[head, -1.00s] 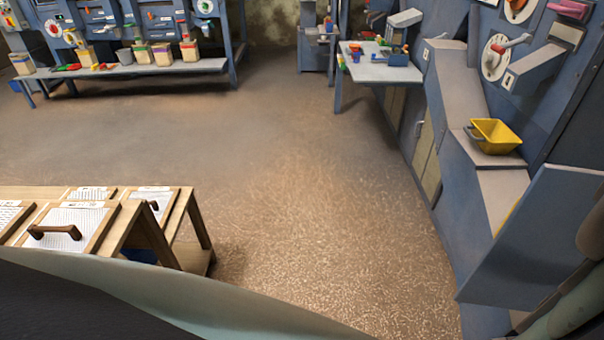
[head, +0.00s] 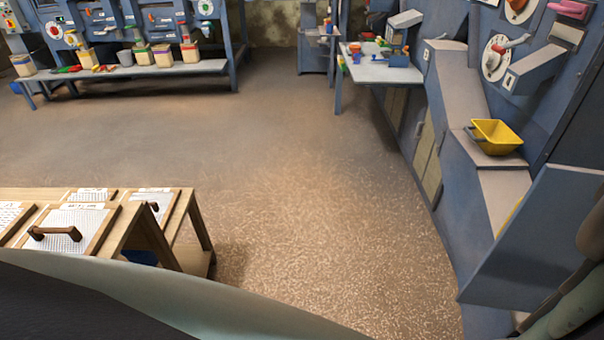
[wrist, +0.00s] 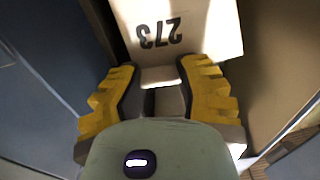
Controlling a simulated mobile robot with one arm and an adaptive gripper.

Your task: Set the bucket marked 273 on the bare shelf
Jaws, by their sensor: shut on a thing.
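My gripper (wrist: 158,72) shows in the wrist view, with a yellow ribbed finger on either side. It is shut on a pale piece between the fingers, which appears to be part of the bucket marked 273 (wrist: 190,35). The bucket's pale face is just beyond the fingertips, with the black number upside down in the picture. The rest of the bucket is out of the picture or hidden. The head view does not show my gripper or this bucket. I cannot tell which surface is the bare shelf.
A yellow bucket (head: 495,140) stands on a ledge of the blue machine at the right. A white table (head: 370,72) with small coloured things is at the back. A wooden stand (head: 190,210) with paper boards is at lower left. The brown floor (head: 270,140) between is clear.

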